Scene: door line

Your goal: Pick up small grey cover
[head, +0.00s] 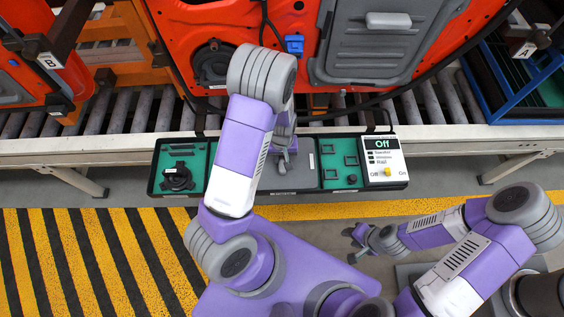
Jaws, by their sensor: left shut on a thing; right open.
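My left gripper (284,158) is over the middle, grey section of the parts tray (240,190) in front of the conveyor. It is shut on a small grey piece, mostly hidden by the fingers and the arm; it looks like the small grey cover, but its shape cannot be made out. Whether it still touches the tray cannot be told. My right gripper (356,244) is open and empty, low over the grey floor to the right of my base.
The tray also holds a round black part (177,177) at left and a panel reading "Off" (383,157) at right. Behind it, a red door (303,60) with a grey panel hangs over the roller conveyor (440,103). A blue rack (500,100) stands at right.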

